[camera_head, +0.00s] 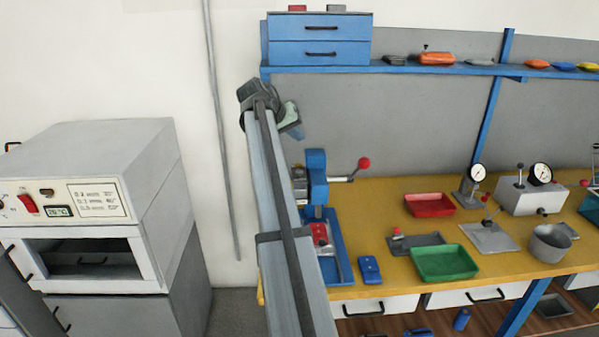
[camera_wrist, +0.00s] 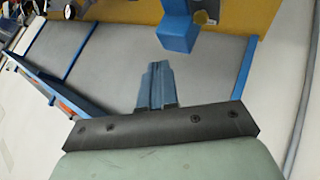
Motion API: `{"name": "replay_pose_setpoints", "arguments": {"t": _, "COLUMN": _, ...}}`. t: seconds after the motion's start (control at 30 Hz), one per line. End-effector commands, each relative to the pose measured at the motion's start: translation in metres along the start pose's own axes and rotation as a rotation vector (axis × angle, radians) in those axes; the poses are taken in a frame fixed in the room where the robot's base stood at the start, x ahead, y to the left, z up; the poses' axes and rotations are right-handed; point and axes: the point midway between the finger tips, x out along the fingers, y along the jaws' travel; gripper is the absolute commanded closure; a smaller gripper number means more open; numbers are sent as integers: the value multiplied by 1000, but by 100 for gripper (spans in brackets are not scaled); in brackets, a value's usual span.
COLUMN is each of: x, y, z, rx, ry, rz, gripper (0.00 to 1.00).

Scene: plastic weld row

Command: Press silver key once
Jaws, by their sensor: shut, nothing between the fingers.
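A grey box-shaped machine (camera_head: 95,165) stands at the left in the head view. Its cream front panel carries a red switch (camera_head: 27,204), a small dark display (camera_head: 58,211) and a small grey-brown piece (camera_head: 47,191). I cannot tell whether that piece is the silver key; no key is clearly made out. My gripper (camera_head: 297,132) is raised at the top of my arm, right of the machine and well apart from it. In the wrist view my gripper (camera_wrist: 157,72) has its fingers together and empty, with the grey back board beyond.
A yellow workbench (camera_head: 385,205) at the right holds a blue press (camera_head: 317,176), a red tray (camera_head: 430,205), a green tray (camera_head: 445,262) and dial gauges. A blue shelf (camera_head: 400,69) runs above it. The white wall between machine and bench is clear except for a grey pipe.

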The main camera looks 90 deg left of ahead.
Motion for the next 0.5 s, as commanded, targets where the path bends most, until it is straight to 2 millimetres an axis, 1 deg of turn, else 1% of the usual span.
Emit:
{"name": "replay_pose_setpoints", "arguments": {"t": 0.17, "x": 8, "y": -6, "z": 7, "rx": 0, "ry": 0, "rz": 0, "gripper": 100}}
{"name": "replay_pose_setpoints", "arguments": {"t": 0.5, "x": 35, "y": -25, "z": 27, "rx": -1, "ry": -1, "rz": 0, "gripper": 100}}
